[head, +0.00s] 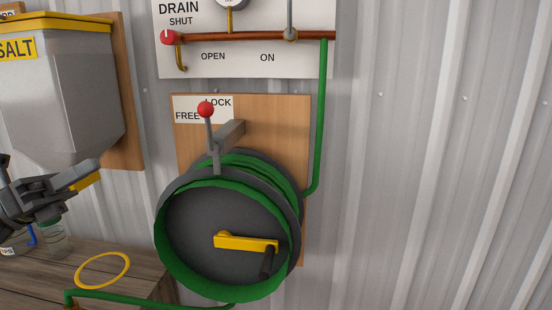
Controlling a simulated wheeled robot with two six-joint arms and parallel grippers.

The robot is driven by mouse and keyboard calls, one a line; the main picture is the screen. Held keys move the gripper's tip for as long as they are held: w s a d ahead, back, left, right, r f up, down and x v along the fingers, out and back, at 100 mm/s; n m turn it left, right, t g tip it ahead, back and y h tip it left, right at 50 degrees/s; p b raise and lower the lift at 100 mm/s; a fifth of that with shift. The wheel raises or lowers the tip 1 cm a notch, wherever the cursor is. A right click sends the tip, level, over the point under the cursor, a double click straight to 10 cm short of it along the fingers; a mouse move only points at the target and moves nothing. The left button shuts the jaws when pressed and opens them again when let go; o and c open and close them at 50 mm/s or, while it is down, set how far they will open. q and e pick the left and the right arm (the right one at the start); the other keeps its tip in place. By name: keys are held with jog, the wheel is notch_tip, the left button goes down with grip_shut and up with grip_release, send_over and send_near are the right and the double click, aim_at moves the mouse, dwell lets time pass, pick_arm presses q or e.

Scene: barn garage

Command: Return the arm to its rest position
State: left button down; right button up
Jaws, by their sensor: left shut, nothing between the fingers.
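My left gripper (84,176) comes in from the left edge, in front of the lower part of the salt hopper and above the wooden bench. It is shut with nothing held. It is apart from the green hose reel (190,240), which hangs on a wooden board to its right. My right gripper is not in this view.
The reel has a yellow crank (246,242) and a red-knobbed lever (206,110) by a FREE/LOCK label. A salt hopper (70,90) hangs at left. A yellow ring (81,282) and a jar (55,240) are on the bench (150,262). The corrugated wall at right is bare.

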pick_arm(q)
jog(key=w+a+f+n+t+y, duration=0.1)
jog(key=w+f+n+t+y, duration=0.1)
jog(key=f+n+t+y, duration=0.75)
jog(key=w+a+f+n+t+y, duration=0.15)
jog(key=f+n+t+y, duration=0.45)
jog(key=f+n, duration=1)
jog(key=s+f+n+g+y, duration=0.8)
jog(key=f+n+g, duration=0.1)
jog(key=f+n, duration=0.35)
jog(key=s+d+f+n+g, duration=0.3)
jog(key=s+f+n+g, duration=0.15)
jog(key=s, duration=0.65)
jog(key=s+d+f+n+g, duration=0.2)
jog(key=s+f+n+g, duration=0.3)
jog(key=s, duration=0.6)
notch_tip(320, 180, down, 25)
jog(key=a+g+p, duration=0.1)
jog(key=g+p, duration=0.1)
jog(key=s+d+f+p, duration=0.1)
jog(key=s+f+p, duration=0.1)
jog(key=s+f, duration=1.1)
jog(key=shift+s+d+g+h, duration=0.15)
jog(key=shift+s+g+h, duration=0.3)
jog(key=shift+s, duration=0.7)
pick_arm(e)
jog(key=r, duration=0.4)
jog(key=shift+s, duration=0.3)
